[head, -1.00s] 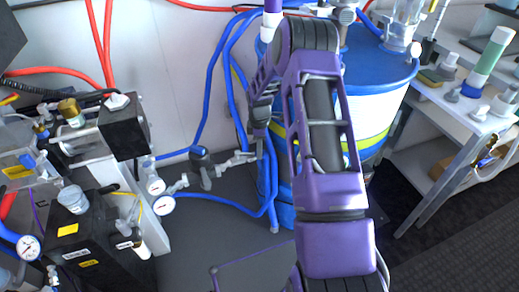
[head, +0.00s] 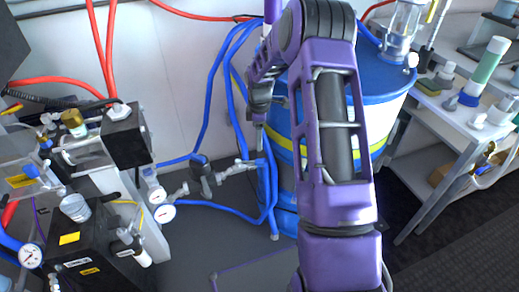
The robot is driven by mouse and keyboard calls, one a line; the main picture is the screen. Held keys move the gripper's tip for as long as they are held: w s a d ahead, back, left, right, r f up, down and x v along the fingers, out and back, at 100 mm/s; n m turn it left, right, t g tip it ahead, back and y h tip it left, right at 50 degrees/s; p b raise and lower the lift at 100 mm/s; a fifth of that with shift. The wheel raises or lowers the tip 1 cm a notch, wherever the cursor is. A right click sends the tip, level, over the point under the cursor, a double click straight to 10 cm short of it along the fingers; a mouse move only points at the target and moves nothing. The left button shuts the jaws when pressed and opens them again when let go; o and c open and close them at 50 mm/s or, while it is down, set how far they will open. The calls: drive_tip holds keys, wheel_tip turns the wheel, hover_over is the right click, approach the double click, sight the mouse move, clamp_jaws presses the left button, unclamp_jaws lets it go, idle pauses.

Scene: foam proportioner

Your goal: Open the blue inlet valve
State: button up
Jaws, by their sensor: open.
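A metal valve and fitting (head: 242,165) sits on the blue inlet line in the head view, left of the blue drum (head: 385,75). A dark fitting (head: 202,175) and round gauges (head: 163,213) are in line to its left. Which part is the blue handle cannot be told. My purple arm rises through the middle of the view and bends down at its far side. My gripper (head: 258,118) hangs small and dark just above the valve, open. Its fingertips are partly lost against the drum and hoses, and contact with the valve cannot be told.
Blue hoses (head: 211,100) loop down the wall beside the valve. The black pump unit with a yellow label (head: 90,235) stands at left. A white bench (head: 450,115) with bottles stands at right. Grey floor in front of the valve is clear.

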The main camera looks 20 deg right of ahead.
wheel_tip(320, 180, up, 8)
hover_over(259, 164)
drive_tip(key=w, duration=0.1)
drive_tip(key=shift+d+p, duration=0.3)
drive_tip(key=shift+p, duration=0.1)
